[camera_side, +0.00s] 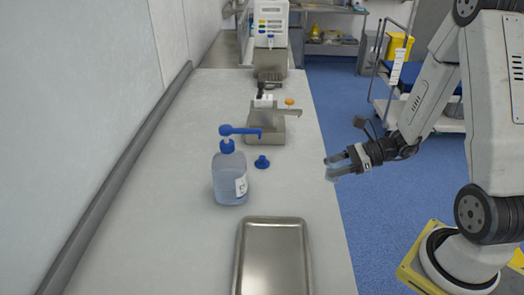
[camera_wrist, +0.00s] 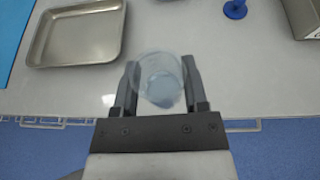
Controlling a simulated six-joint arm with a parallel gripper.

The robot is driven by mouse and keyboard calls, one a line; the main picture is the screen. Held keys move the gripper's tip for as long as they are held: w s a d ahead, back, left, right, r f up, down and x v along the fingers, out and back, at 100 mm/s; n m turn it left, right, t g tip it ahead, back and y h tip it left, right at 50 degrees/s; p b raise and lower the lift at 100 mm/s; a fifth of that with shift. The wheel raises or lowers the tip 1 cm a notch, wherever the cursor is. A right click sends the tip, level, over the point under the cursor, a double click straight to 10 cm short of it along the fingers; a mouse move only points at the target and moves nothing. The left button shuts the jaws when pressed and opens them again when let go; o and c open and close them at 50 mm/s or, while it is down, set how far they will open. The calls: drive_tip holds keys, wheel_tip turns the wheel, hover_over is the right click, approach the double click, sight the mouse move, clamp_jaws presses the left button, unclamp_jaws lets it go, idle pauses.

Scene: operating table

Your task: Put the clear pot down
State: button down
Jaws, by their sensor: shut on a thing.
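The clear pot (camera_wrist: 160,80) is a small, see-through round cup with a faint bluish tint at its bottom. In the wrist view it sits between the two dark fingers of my gripper (camera_wrist: 160,95), which is shut on it. In the side view my gripper (camera_side: 340,165) is at the right edge of the counter, and the pot (camera_side: 333,174) shows only as a faint pale shape at the fingertips. I cannot tell its exact height above the counter.
A metal tray (camera_side: 240,262) lies on the counter (camera_side: 150,235) at the front. A blue-pump bottle (camera_side: 229,180), a small blue piece (camera_side: 262,162) and a steel container (camera_side: 265,132) stand farther back. Bare counter lies between the tray and the blue piece.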

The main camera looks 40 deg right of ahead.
drive_tip(key=a+n+g+y, duration=0.1)
drive_tip(key=a+n+g, duration=0.3)
drive_tip(key=a, duration=0.7)
drive_tip(key=a+r+n+g+y, duration=0.1)
drive_tip(key=a+n+g, duration=0.3)
drive_tip(key=a, duration=0.7)
drive_tip(key=shift+s+a+r+g+y, duration=0.15)
drive_tip(key=shift+s+r+g+y, duration=0.15)
drive_tip(key=shift+s+g+y, duration=0.35)
drive_tip(key=shift+w, duration=0.2)
hover_over(273, 248)
drive_tip(key=shift+f, duration=2.25)
drive_tip(key=shift+f, duration=0.1)
drive_tip(key=shift+f, duration=1.65)
drive_tip(key=shift+f, duration=0.15)
